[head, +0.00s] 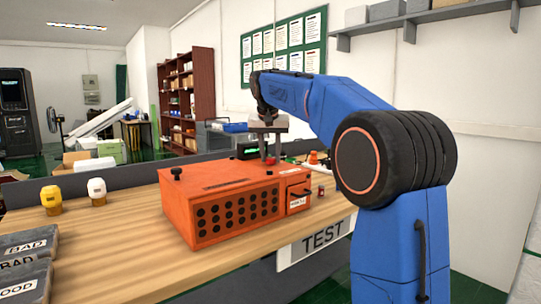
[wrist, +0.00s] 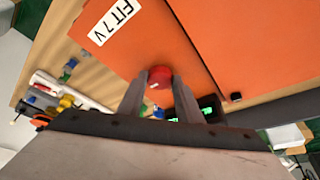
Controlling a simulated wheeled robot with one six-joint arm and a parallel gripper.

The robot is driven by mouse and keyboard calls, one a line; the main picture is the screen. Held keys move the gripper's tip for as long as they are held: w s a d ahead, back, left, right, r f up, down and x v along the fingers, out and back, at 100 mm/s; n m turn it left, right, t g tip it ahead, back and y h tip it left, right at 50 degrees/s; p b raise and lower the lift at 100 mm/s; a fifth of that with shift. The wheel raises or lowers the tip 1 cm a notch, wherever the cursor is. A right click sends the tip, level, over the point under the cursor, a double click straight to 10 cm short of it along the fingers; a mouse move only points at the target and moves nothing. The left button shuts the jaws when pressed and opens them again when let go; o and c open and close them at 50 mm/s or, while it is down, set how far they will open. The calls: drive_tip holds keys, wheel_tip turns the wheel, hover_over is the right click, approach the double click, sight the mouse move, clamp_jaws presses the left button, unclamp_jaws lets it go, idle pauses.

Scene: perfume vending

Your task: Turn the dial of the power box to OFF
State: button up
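The orange power box (head: 222,205) stands on the wooden table, with a dark vent grid on its front and a black knob (head: 177,173) on top at the left. My gripper (head: 270,158) points down at the far right part of the box. A red round knob (wrist: 160,76) lies between my fingertips (wrist: 160,80) in the wrist view, with little gap at either side. I cannot tell whether the fingers touch it. Its red also shows under the gripper in the head view (head: 270,162). No OFF mark is readable.
A TEST sign (head: 322,238) hangs at the table's front edge. Yellow (head: 51,198) and white (head: 97,190) bottle-like items stand at the left, near dark BAD and GOOD bins (head: 27,262). Small coloured items and a green-lit display (wrist: 208,112) lie near the gripper.

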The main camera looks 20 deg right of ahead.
drive_tip(key=shift+n, duration=0.3)
drive_tip(key=n, duration=0.1)
drive_tip(key=n+y, duration=0.1)
drive_tip(key=n, duration=0.1)
drive_tip(key=shift+d+n+t+y, duration=0.3)
drive_tip(key=n+y, duration=0.1)
drive_tip(key=n, duration=0.3)
drive_tip(key=shift+d+n+y, duration=0.2)
drive_tip(key=shift+n+y, duration=0.1)
drive_tip(key=shift+y, duration=0.1)
drive_tip(key=n, duration=0.2)
drive_tip(key=n+g+y, duration=0.1)
drive_tip(key=n, duration=0.1)
drive_tip(key=shift+w+d+n+y, duration=0.1)
drive_tip(key=shift+d+n+y, duration=0.05)
drive_tip(key=shift+n+y, duration=0.15)
drive_tip(key=shift+w+d+n+g+y, duration=0.1)
drive_tip(key=shift+n+g+y, duration=0.2)
drive_tip(key=shift+n, duration=0.8)
drive_tip(key=shift+d+n+g+y, duration=0.15)
drive_tip(key=shift+n+g, duration=0.25)
drive_tip(key=shift+n, duration=0.7)
drive_tip(key=shift+a, duration=0.1)
drive_tip(key=o, duration=1)
drive_tip(key=shift+r, duration=0.15)
